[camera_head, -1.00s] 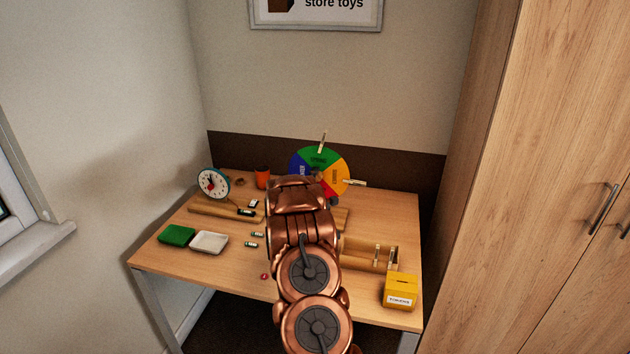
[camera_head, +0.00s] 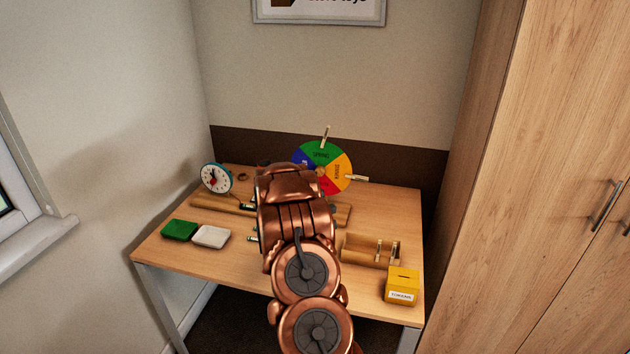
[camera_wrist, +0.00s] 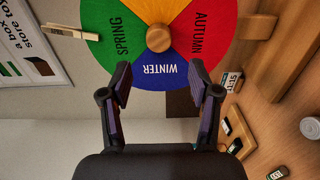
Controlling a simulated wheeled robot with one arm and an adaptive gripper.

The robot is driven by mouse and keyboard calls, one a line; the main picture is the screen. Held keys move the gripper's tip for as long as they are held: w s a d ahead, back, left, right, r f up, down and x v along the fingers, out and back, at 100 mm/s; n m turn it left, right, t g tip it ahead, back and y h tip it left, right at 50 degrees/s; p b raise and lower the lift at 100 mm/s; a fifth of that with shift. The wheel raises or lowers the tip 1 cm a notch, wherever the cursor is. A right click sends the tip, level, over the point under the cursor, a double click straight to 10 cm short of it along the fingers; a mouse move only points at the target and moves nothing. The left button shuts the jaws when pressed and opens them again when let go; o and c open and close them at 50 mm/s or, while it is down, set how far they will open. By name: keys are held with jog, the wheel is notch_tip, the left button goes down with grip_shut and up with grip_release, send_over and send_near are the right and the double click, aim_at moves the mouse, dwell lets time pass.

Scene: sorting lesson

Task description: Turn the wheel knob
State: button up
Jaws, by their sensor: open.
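The season wheel (camera_head: 340,157) stands upright at the back of the desk, with green, yellow, red and blue sectors. In the wrist view the wheel (camera_wrist: 105,20) fills the upper middle, with SPRING, WINTER and AUTUMN readable. Its round wooden knob (camera_wrist: 159,38) is at the wheel's centre. My gripper (camera_wrist: 161,80) is open and empty, its two fingers apart in front of the blue WINTER sector. The knob lies beyond the fingertips, roughly in line with the gap between them. In the head view my arm hides the gripper and part of the wheel's lower left.
A clothespin (camera_wrist: 70,32) is clipped on the wheel's rim, and another (camera_head: 357,178) is at its right.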

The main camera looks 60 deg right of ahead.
jog(key=shift+v, duration=2.5)
jog(key=w+a+r+m+t+y, duration=0.1)
jog(key=w+a+y, duration=0.35)
jog(key=a, duration=0.35)
jog(key=w+a+r+t+y, duration=0.1)
jog(key=w+a+t+y, duration=0.15)
jog(key=w+a, duration=0.45)
jog(key=s+a+r+g+y, duration=0.1)
jog(key=s+a+y, duration=0.25)
jog(key=a, duration=0.85)
jog(key=s+a+r+g+y, duration=0.15)
jog(key=a+y, duration=0.25)
jog(key=a, duration=0.8)
jog(key=s+a+r+m+g+y, duration=0.1)
jog(key=s+a+r+g+y, duration=0.2)
jog(key=s+a, duration=1.05)
jog(key=s+a+r+m+g, duration=0.1)
jog(key=s+g, duration=0.2)
jog(key=s, duration=0.9)
jog(key=s+a+r+m+g, duration=0.1)
jog(key=s+a+g, duration=0.1)
jog(key=s, duration=0.9)
jog(key=shift+s+g+h, duration=0.35)
jog(key=shift+g, duration=0.25)
